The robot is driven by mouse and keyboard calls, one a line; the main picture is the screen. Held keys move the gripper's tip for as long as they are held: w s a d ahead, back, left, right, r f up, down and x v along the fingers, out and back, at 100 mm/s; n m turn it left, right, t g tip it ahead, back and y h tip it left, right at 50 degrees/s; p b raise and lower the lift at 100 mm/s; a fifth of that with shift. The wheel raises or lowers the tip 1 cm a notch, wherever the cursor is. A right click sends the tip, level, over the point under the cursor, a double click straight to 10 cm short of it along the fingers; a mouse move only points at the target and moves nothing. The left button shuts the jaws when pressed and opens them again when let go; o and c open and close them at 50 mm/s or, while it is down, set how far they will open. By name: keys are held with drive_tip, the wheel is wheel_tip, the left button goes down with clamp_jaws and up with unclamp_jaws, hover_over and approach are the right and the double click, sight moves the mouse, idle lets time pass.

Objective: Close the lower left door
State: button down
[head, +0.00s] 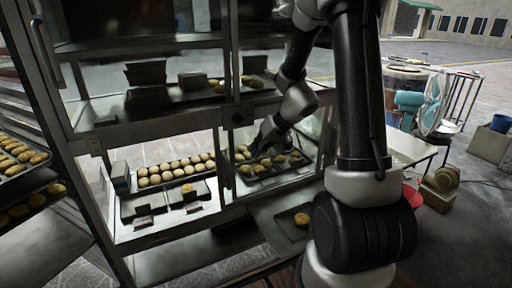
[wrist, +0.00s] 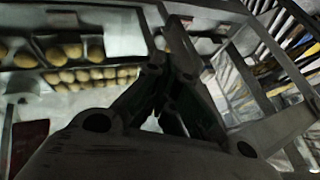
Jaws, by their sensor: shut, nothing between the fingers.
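The glass-fronted metal cabinet (head: 150,128) stands at the left and middle of the head view. Its lower left compartment shows a tray of round buns (head: 176,170) and small dark trays (head: 190,195) with labels. I cannot tell how far the lower left door is open, as its glass is hard to make out. My gripper (head: 258,150) is at the lower right section, near a tray of pastries, right of the middle post. In the wrist view my gripper (wrist: 172,72) has its fingers together and empty, with rows of buns (wrist: 85,75) beyond at the left.
A rack with trays of pastries (head: 20,155) stands at the far left.

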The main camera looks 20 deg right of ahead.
drive_tip(key=w+a+f, duration=0.2)
drive_tip(key=a+f, duration=0.1)
drive_tip(key=w+a+f, duration=0.1)
drive_tip(key=a+f, duration=0.1)
drive_tip(key=shift+w+a, duration=0.1)
drive_tip(key=shift+a, duration=0.15)
drive_tip(key=shift+a+r, duration=0.1)
drive_tip(key=shift+a, duration=0.3)
drive_tip(key=shift+a, duration=0.15)
